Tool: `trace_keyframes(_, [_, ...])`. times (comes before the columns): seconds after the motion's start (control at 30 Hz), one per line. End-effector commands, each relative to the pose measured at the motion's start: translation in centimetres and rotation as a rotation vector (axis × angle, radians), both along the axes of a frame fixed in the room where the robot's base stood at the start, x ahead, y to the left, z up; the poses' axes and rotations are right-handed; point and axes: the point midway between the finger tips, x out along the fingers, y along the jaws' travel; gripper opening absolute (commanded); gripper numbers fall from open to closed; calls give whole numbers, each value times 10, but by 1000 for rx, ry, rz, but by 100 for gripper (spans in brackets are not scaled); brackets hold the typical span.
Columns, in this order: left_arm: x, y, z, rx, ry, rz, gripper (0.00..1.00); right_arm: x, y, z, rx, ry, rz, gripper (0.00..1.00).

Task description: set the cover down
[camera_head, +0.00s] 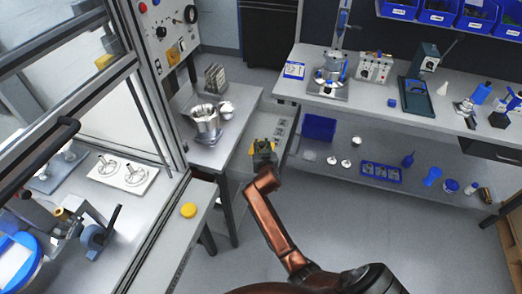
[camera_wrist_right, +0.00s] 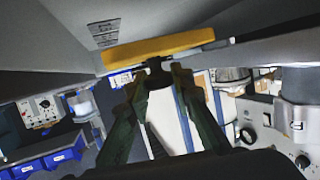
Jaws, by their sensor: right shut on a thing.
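The cover (camera_head: 249,130) appears as a pale grey panel in the head view, in the gap between the small side table and the back bench. In the right wrist view, its grey face (camera_wrist_right: 155,22) fills the top and carries a printed label. A yellow handle bar (camera_wrist_right: 160,46) crosses it. My right gripper (camera_head: 263,147) is shut on the yellow handle; its dark fingers (camera_wrist_right: 163,68) meet at the bar in the wrist view. The gripper and arm hide part of the cover. I cannot tell whether its underside touches anything. My left gripper is not in view.
The side table (camera_head: 190,99) holds a metal pot (camera_head: 206,121) and a slotted rack (camera_head: 215,78). The back bench (camera_head: 385,99) carries several devices; its lower shelf (camera_head: 338,172) holds a blue bin (camera_head: 319,127). An open machine enclosure stands left. Floor (camera_head: 400,235) is clear at front right.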

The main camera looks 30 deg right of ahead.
Motion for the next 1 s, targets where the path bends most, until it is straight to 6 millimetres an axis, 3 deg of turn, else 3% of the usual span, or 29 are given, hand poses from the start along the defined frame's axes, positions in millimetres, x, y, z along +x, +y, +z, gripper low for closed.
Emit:
trace_keyframes(0.13, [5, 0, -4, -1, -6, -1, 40, 7, -3, -9, 0, 0, 0, 0])
trace_keyframes(0.33, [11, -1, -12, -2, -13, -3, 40, 6, -2, -37, -2, 1, 1, 0])
trace_keyframes(1.0, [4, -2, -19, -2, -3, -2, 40, 5, -1, -51, 2, 2, 1, 0])
